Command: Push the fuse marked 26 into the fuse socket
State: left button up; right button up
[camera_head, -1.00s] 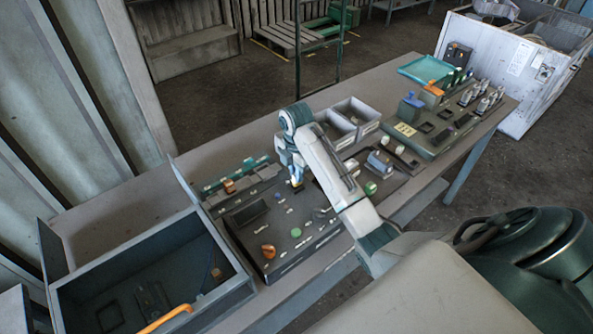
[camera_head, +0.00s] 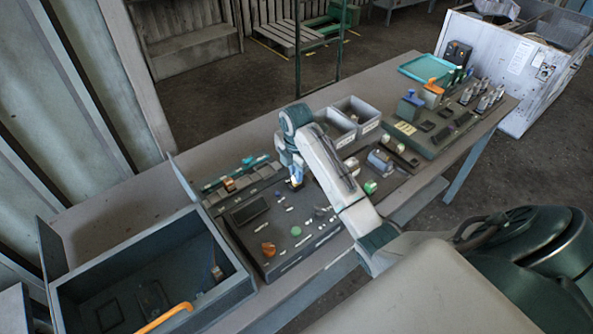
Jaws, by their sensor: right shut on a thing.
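My right gripper (camera_head: 297,182) points down over the back right part of a dark control panel (camera_head: 245,235) on the bench. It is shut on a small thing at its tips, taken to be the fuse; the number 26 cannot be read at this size. The gripper and arm cover part of the panel there, so I cannot make out the fuse socket or whether the fuse touches it. My left gripper is not in view.
An open grey box (camera_head: 215,290) with an orange handle (camera_head: 165,318) stands at the left. Two grey bins (camera_head: 355,108) stand behind my right arm. A second panel (camera_head: 425,140) with blue and orange parts and a teal tray (camera_head: 425,68) are at the far right.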

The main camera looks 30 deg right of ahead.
jog(key=shift+f, duration=0.7)
jog(key=o, duration=0.9)
jog(key=shift+c, duration=0.2)
